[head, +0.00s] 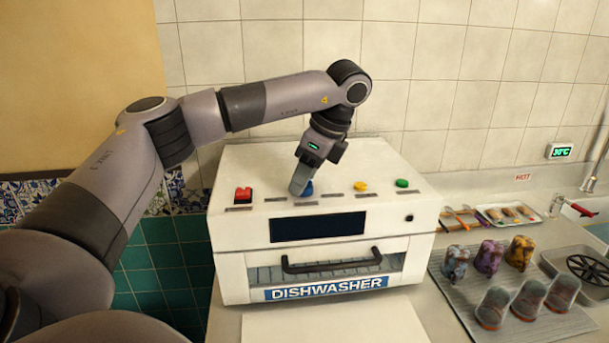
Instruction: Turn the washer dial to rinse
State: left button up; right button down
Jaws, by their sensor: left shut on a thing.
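The white dishwasher (240,260) stands on the counter against the tiled wall, with a row of controls on its sloped top. A blue dial (309,187) is on that top between the red switch and the yellow button. My left gripper (299,190) reaches down from above and is shut on the blue dial. The fingers hide most of the dial, so I cannot tell where it points. The small labels around it are too small to read. My right gripper is not in view.
A red switch (243,194), a yellow button (361,186) and a green button (402,183) share the top. A handle (331,263) crosses the dishwasher front. At right, a ribbed mat (545,325) holds several cups and glasses. A white board (335,325) lies in front.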

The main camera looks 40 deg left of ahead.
pick_arm(q)
jog(key=o, duration=1)
jog(key=shift+o, duration=0.2)
jog(key=v, duration=0.7)
